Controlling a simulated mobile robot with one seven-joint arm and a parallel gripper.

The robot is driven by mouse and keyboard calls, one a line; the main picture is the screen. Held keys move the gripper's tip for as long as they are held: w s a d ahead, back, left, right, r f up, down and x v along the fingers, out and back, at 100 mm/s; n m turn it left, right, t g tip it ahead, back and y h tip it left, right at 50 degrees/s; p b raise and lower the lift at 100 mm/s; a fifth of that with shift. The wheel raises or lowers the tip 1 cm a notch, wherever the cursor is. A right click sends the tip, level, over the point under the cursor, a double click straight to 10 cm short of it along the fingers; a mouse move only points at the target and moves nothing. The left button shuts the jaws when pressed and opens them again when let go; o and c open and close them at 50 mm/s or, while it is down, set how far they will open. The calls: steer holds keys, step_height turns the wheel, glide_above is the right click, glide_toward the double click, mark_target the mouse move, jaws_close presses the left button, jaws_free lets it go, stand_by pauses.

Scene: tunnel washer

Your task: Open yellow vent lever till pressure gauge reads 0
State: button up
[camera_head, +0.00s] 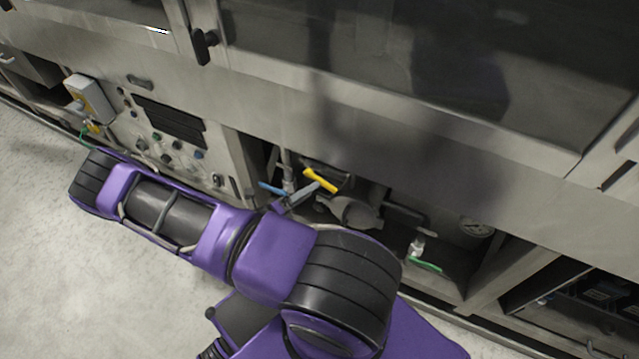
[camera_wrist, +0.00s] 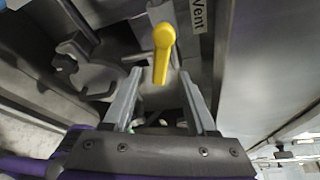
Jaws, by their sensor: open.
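The yellow vent lever (camera_head: 321,181) is in the open bay under the machine's panel. In the wrist view the yellow lever (camera_wrist: 162,50) points down toward me, its free end between the two fingertips of my gripper (camera_wrist: 160,76). The jaws are open, with a gap showing on both sides of the lever. In the head view my gripper (camera_head: 303,194) is at the lever, partly hidden by my arm. A round pressure gauge (camera_head: 477,227) sits at the right of the bay. Its reading is too small to tell.
A "Vent" label (camera_wrist: 198,16) is beside the lever. A blue lever (camera_head: 272,188) is just left of my gripper, and a green lever (camera_head: 426,265) is lower right. Pipes and the bay's frame surround the gripper. The floor (camera_head: 60,270) at left is clear.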

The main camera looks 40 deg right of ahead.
steer(key=a+r, duration=0.1)
steer(key=a, duration=1)
steer(key=shift+w+a+r, duration=0.15)
steer(key=shift+r, duration=0.2)
